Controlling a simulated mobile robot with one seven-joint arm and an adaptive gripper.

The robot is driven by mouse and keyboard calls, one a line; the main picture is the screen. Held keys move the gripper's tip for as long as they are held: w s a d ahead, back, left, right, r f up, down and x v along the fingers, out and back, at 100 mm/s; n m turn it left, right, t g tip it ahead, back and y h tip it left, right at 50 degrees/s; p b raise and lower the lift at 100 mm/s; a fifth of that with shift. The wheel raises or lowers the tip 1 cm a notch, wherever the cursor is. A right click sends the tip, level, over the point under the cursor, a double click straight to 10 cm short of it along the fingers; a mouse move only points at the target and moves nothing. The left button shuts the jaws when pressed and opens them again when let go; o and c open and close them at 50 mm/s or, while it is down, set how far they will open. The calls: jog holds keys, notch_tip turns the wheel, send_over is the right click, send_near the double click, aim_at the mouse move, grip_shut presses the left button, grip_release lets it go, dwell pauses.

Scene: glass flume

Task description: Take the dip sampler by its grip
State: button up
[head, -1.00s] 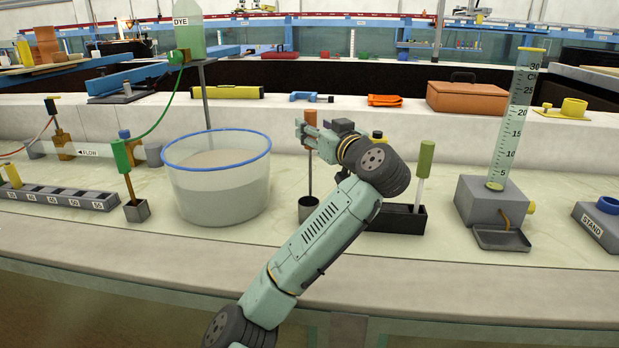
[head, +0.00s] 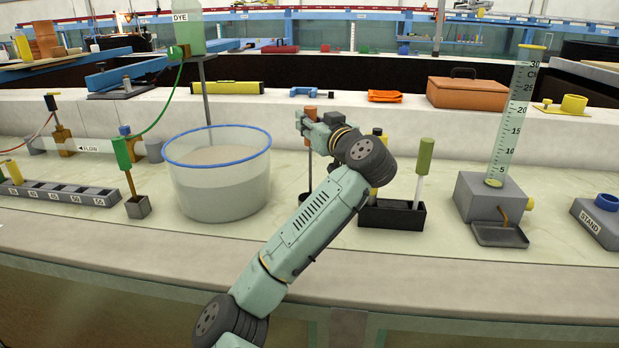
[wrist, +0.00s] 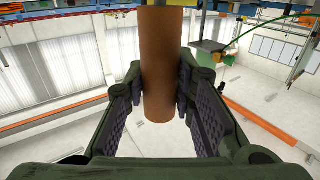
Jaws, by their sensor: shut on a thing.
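The dip sampler has an orange-brown cylindrical grip (head: 310,111) on a thin upright stem (head: 309,172). Its foot stands at a small dark cup (head: 303,198), mostly hidden behind my arm. My gripper (head: 306,124) is at the grip from the right in the head view. In the wrist view the brown grip (wrist: 160,65) sits upright between the two dark ribbed pads of my gripper (wrist: 186,95), and the jaws are shut on it. The sampler's lower end is hidden in the wrist view.
A blue-rimmed clear tub (head: 217,190) stands close on the left. A black holder (head: 392,215) with an olive-handled tool (head: 425,155) stands close on the right. Farther right is a grey block (head: 492,200) with a graduated tube (head: 512,115). The front ledge is clear.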

grip_shut()
dwell(0.4)
